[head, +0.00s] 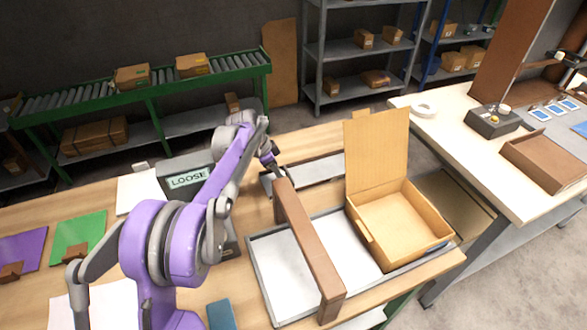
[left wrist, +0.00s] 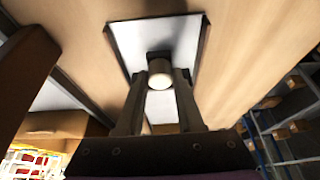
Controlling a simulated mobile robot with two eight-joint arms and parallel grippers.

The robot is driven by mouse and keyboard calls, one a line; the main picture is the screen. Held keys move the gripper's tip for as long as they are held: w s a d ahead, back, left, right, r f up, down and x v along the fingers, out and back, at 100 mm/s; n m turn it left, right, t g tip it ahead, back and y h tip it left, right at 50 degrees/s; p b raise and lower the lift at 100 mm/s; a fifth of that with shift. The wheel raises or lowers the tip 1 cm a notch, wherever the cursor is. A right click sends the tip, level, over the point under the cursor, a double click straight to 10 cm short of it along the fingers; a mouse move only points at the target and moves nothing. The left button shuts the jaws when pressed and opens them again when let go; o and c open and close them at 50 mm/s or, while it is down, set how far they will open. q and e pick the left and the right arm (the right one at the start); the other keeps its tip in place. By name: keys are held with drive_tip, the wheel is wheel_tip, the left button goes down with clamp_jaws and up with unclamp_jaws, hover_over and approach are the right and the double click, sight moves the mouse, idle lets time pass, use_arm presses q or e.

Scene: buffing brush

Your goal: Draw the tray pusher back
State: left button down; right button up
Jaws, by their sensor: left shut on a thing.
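My left gripper (head: 270,160) is at the far end of a brown bar (head: 305,245) that spans a grey-rimmed tray (head: 275,292). In the left wrist view, my left gripper (left wrist: 159,88) is shut on a pale round knob (left wrist: 160,74) with a dark block behind it. Below the knob is a dark-edged white panel (left wrist: 185,35) on the wooden table. The brown bar also shows at the left of the wrist view (left wrist: 25,80). I cannot tell from these frames whether the knob joins the bar. My right gripper is not in view.
An open cardboard box (head: 400,220) stands on the tray's right part. A grey bin labelled LOOSE (head: 188,180) is left of the bar. Green (head: 80,232) and purple (head: 22,248) sheets lie at the left. A second table (head: 440,125) is at the right.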

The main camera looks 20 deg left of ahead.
use_arm(q)
drive_tip(key=shift+s+a, duration=0.35)
drive_tip(key=c, duration=0.5)
unclamp_jaws()
drive_tip(key=shift+c, duration=0.2)
drive_tip(key=v, duration=1)
drive_tip(key=shift+r+p, duration=0.4)
drive_tip(key=shift+p, duration=0.05)
drive_tip(key=shift+s+a, duration=0.1)
